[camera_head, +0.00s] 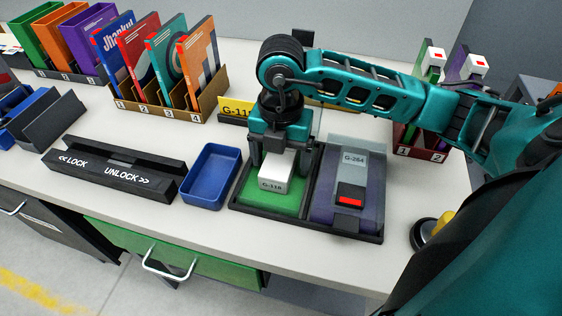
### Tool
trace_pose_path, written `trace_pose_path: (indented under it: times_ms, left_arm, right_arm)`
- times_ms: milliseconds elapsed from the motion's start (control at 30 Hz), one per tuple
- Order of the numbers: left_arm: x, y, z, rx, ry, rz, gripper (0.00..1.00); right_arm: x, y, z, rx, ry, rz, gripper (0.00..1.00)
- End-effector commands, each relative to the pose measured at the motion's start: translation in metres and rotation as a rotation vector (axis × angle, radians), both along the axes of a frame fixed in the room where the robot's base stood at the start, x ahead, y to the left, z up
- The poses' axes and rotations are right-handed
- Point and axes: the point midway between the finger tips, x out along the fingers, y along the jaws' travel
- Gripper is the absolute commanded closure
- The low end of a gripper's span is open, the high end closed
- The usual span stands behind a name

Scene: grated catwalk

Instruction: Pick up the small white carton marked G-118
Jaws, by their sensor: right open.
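The small white carton marked G-118 (275,178) stands on the green pad in the left bay of a black tray (265,213). My right gripper (277,172) points down over it, with one finger on the left of the carton and one on the right. The fingers are open around it. I cannot tell whether they touch its sides. The gripper body hides the carton's back part. My left gripper is not in view.
A grey and purple item marked G-264 (353,170) lies in the tray's right bay. A blue bin (209,175) and a black LOCK/UNLOCK bar (117,173) are to the left. Books in a cardboard rack (190,110) and a yellow sign (237,110) stand behind.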

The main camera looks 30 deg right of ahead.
Motion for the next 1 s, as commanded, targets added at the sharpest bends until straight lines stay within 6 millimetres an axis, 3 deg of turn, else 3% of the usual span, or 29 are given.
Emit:
trace_pose_path:
  times_ms: [67, 633, 1000]
  left_arm:
    - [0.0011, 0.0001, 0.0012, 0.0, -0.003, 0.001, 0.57]
    - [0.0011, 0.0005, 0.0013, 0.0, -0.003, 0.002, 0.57]
    - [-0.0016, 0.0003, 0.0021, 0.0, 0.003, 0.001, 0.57]
  right_arm:
    - [0.0001, 0.0001, 0.0005, 0.0, 0.0, 0.0, 0.19]
    - [0.0001, 0.0, 0.0007, 0.0, 0.0, 0.0, 0.73]
    - [0.0014, -0.0015, 0.0041, 0.0, -0.001, -0.001, 0.74]
